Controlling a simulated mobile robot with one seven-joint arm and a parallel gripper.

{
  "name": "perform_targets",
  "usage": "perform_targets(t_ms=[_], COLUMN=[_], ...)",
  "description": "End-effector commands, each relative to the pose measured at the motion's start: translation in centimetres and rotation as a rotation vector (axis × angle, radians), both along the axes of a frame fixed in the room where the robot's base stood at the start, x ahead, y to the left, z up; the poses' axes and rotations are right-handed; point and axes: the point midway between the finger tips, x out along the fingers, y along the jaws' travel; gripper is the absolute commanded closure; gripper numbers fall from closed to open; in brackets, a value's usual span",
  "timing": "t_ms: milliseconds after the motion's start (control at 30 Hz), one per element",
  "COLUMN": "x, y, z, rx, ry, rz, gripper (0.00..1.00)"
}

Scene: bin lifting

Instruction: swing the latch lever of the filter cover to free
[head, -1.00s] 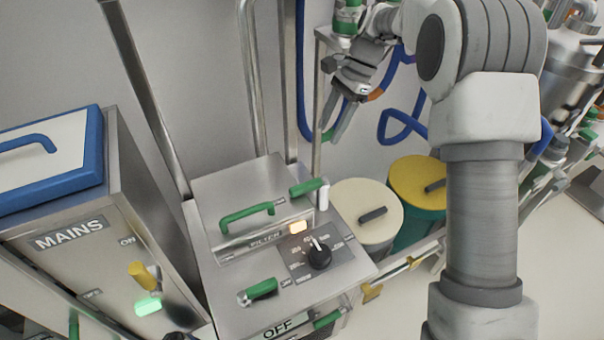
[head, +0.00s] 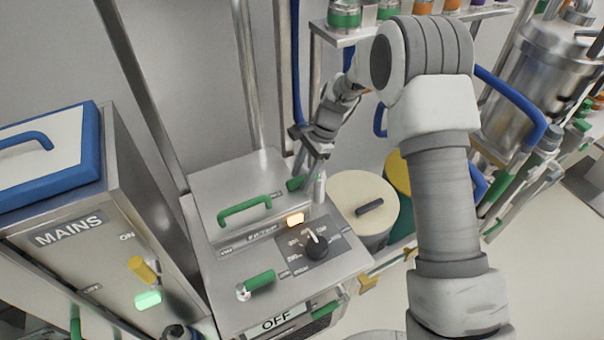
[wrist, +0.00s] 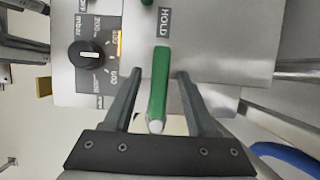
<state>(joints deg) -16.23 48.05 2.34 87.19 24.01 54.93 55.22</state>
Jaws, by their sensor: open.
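The filter cover (head: 215,195) is a metal lid with a green bar handle, on top of a steel cabinet. Its green latch lever (head: 297,183) lies at the cover's right edge, partly hidden behind my gripper, with a pale post (head: 320,188) at its right end. My gripper (head: 305,168) is open, pointing down at the lever. In the wrist view the green lever (wrist: 160,80) runs between the two open fingers, with a visible gap on each side. Its far end points to the word HOLD.
A black dial (head: 316,246) and a lit amber lamp (head: 295,219) are beside the cover. Another green lever (head: 258,283) is at the cabinet's front. A cream-lidded drum (head: 362,200) stands to the right. The MAINS box (head: 70,230) stands to the left.

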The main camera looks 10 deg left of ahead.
Motion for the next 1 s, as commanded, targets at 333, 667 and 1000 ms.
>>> perform_targets(t_ms=[333, 667, 1000], x=[-0.08, -0.06, -0.04], y=[0.09, 0.07, 0.07], z=[-0.24, -0.2, -0.18], rx=[0.0, 0.0, 0.0], ry=[0.0, 0.0, 0.0], rz=[0.0, 0.0, 0.0], gripper=[0.5, 1.0, 1.0])
